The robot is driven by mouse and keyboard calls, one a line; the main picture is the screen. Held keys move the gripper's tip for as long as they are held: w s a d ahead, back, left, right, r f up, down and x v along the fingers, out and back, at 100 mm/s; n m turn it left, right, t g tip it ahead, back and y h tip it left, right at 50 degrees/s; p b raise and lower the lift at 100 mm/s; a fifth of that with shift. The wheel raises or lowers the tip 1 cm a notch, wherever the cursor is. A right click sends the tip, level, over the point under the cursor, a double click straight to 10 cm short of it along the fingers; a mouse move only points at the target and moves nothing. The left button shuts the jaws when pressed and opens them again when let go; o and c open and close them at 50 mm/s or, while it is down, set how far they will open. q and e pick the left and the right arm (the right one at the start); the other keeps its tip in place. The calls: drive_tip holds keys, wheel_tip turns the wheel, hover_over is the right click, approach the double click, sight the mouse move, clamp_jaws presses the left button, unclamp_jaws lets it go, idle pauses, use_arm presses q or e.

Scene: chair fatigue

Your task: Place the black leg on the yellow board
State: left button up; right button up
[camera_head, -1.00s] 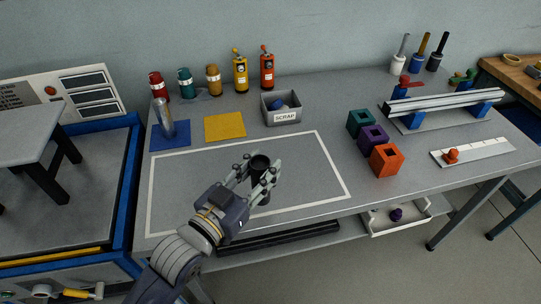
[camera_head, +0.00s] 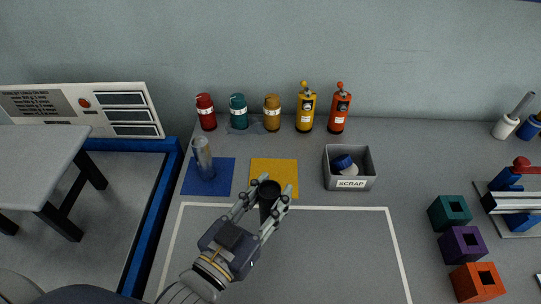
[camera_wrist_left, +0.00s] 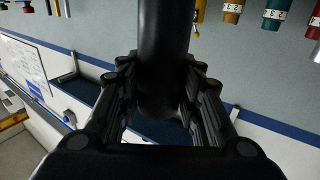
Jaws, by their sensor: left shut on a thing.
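The black leg (camera_head: 269,189) is a dark cylinder, held upright in my left gripper (camera_head: 262,203), which is shut on it. In the left wrist view the leg (camera_wrist_left: 164,50) stands between the two fingers. In the head view the leg's top overlaps the lower part of the yellow board (camera_head: 272,167), a flat square on the bench. I cannot tell how high the leg is above the bench. My right gripper is not in view.
A grey scrap bin (camera_head: 349,184) stands to the right. Several bottles (camera_head: 272,113) line the back. Coloured blocks (camera_head: 462,245) stand at the right. The white-outlined area (camera_head: 330,250) is clear.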

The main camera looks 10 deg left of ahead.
use_arm(q)
drive_tip(key=shift+w+a, duration=0.15)
drive_tip(key=shift+w, duration=0.1)
drive_tip(key=shift+w+a+r, duration=0.1)
drive_tip(key=shift+w, duration=0.15)
drive_tip(key=w+a+f, duration=0.1)
drive_tip(key=w+f, duration=0.1)
drive_tip(key=w, duration=0.5)
drive_tip(key=w+a+f+p, duration=0.1)
drive_tip(key=w+f, duration=0.2)
drive_tip(key=w, duration=0.5)
drive_tip(key=shift+a, duration=0.2)
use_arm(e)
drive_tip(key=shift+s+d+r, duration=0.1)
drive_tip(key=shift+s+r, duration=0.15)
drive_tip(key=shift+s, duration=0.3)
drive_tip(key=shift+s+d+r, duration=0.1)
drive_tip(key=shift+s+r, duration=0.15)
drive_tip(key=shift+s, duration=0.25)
use_arm(q)
drive_tip(key=o, duration=1.2)
drive_tip(key=shift+f, duration=0.15)
drive_tip(key=shift+o, duration=0.2)
